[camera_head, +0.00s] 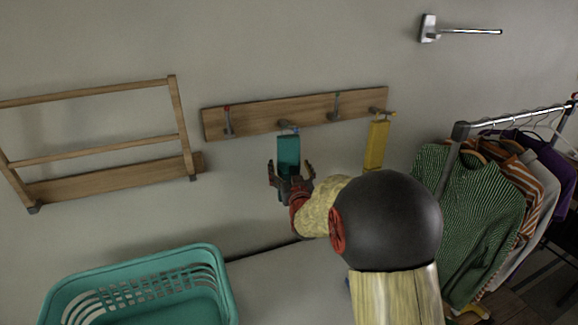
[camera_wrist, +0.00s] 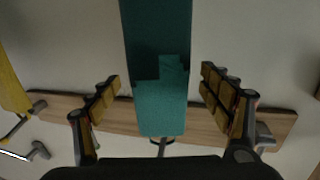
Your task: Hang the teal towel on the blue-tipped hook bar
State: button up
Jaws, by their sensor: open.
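The teal towel (camera_head: 288,153) hangs upright from the second hook (camera_head: 288,125) from the left on the wooden hook board (camera_head: 257,117). That hook's tip looks bluish, though it is small. My gripper (camera_head: 291,171) is open around the towel's lower part. In the wrist view, the towel (camera_wrist: 160,100) runs between the spread fingers of my gripper (camera_wrist: 160,77), with a gap on each side. The hook (camera_wrist: 162,144) shows at the towel's end against the board (camera_wrist: 205,122).
A yellow cloth (camera_head: 376,146) hangs on the rightmost hook. A red-tipped hook (camera_head: 228,119) is at the left. A wooden rack (camera_head: 90,152) is on the wall, a teal basket (camera_head: 213,275) stands below, and a clothes rail (camera_head: 520,116) is at the right.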

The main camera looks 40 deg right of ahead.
jog(key=v, duration=1.1)
jog(key=s+a+f+g+y, duration=0.2)
jog(key=s+a+f+g, duration=0.15)
jog(key=f, duration=0.45)
jog(key=s+a+f+g+y, duration=0.3)
jog(key=s+f+g, duration=0.15)
jog(key=f, duration=0.25)
jog(key=s+a+r+n+g+y+b, duration=0.1)
jog(key=s+a+r, duration=0.3)
jog(key=s+a, duration=0.5)
jog(key=s+a+r+n+g+y+b, duration=0.1)
jog(key=s+a+r+n+y+b, duration=0.1)
jog(key=s+a, duration=0.7)
notch_tip(320, 180, up, 3)
jog(key=shift+s+a+f+n+b, duration=0.1)
jog(key=shift+s+a+n+b, duration=0.1)
jog(key=shift+a+n+b, duration=0.85)
